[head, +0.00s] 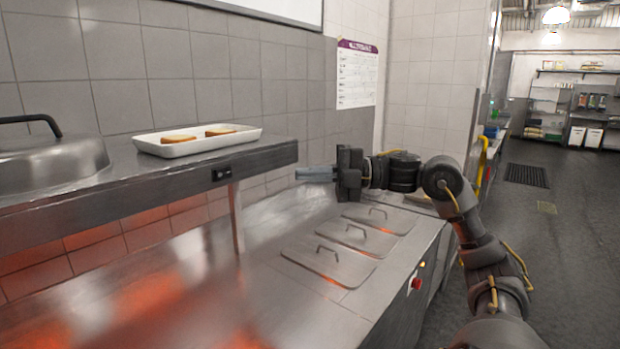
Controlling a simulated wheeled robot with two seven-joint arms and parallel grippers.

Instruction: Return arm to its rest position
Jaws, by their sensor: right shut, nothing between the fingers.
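My right gripper (315,174) is shut and empty. It points left, held above the steel counter and close to the right end of the raised shelf. My right arm comes in from the lower right, bends at the elbow and reaches left over the counter's front edge. My left gripper is not in view.
A white tray (212,144) with two pieces of toast stands on the steel shelf (105,190). The counter below has lidded wells (330,262) with handles. A red knob (417,284) is on its front. Open floor (565,210) lies to the right.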

